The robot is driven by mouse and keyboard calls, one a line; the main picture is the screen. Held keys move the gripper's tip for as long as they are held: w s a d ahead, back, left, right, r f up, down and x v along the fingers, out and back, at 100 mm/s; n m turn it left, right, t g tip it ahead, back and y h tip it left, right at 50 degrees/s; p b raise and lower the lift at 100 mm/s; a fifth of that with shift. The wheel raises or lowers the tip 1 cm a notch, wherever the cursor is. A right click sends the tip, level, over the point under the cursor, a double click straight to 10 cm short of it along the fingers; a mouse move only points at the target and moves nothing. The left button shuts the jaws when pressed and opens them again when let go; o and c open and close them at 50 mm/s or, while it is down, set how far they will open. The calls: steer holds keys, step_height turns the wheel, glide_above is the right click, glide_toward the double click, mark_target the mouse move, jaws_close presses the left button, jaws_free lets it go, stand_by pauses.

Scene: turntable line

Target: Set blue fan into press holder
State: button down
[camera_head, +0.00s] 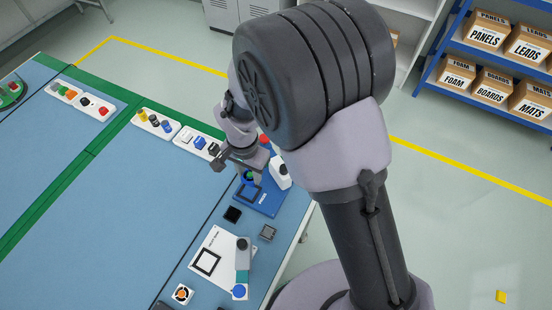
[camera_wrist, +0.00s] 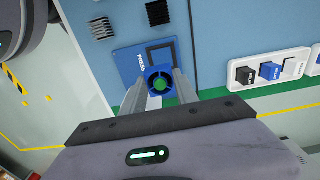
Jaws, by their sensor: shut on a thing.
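The blue fan (camera_wrist: 161,84) with a green hub sits between the two fingers of my gripper (camera_wrist: 162,88) in the wrist view. My gripper (camera_head: 247,172) is shut on it and is over the blue press plate in the head view. The press plate (camera_wrist: 128,68) carries the word PRESS and a black square outline (camera_wrist: 161,44), the holder. In the wrist view the fan overlaps the near side of this outline, not centred in it. The fan's height above the plate is hard to tell.
A white press body (camera_head: 280,173) stands on the plate's right side. A black finned block (camera_head: 232,214) and a grey one (camera_head: 268,233) lie nearby. A white board (camera_head: 216,245) with another square outline and an orange fan (camera_head: 181,294) are nearer. White part trays (camera_head: 186,138) line the far side.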

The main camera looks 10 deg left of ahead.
mark_target(245, 178)
steer(key=shift+s+a+f, duration=0.35)
steer(key=shift+a+f, duration=0.15)
steer(key=shift+f, duration=0.1)
steer(key=shift+f+b, duration=1.6)
steer(key=shift+f, duration=0.65)
steer(key=shift+f+b, duration=0.8)
steer(key=shift+b, duration=0.1)
steer(key=c, duration=0.9)
jaws_free()
steer(key=shift+o, duration=0.2)
step_height(245, 178, up, 18)
steer(key=p, duration=0.6)
steer(key=shift+f, duration=0.25)
